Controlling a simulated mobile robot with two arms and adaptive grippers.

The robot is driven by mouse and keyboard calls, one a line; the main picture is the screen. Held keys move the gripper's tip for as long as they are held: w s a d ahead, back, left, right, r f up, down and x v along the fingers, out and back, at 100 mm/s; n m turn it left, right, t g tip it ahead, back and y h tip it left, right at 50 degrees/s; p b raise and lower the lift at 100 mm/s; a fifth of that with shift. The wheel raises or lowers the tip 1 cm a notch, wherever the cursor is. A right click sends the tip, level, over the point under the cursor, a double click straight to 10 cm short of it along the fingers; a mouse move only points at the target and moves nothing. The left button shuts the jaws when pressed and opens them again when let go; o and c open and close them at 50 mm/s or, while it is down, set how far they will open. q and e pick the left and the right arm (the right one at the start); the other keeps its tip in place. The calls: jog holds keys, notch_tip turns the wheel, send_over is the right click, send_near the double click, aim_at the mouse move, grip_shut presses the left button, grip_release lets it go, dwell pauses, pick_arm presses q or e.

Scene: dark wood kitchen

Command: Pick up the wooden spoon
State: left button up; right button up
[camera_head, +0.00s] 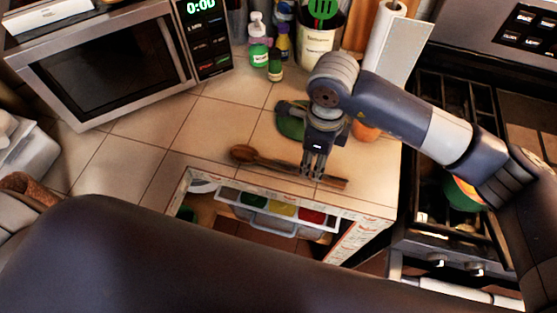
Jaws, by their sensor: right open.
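The wooden spoon (268,162) lies on the tiled counter (210,125) near its front edge. Its bowl end points left and its handle runs right and slightly toward the front. My right gripper (314,174) comes down from above, open, with its fingertips at the middle part of the handle and hiding a bit of it. I cannot tell whether the fingers touch the spoon. My left gripper is not in view.
A green item (290,122) and an orange item (366,131) sit close behind my right gripper. A microwave (105,65), bottles (259,42), a utensil crock (318,45) and a paper roll (385,40) stand behind.

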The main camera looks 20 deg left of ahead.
aim_at(312, 173)
jog(key=shift+f, duration=0.35)
jog(key=shift+w+f+p, duration=0.15)
jog(key=shift+f+p, duration=0.1)
jog(key=shift+p, duration=0.05)
notch_tip(312, 173, down, 4)
jog(key=shift+f+p, duration=0.2)
jog(key=shift+p, duration=0.9)
jog(key=shift+f, duration=0.2)
jog(key=shift+w+f, duration=0.1)
jog(key=shift+c, duration=1.1)
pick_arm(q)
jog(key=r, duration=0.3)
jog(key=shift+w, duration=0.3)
pick_arm(e)
grip_shut()
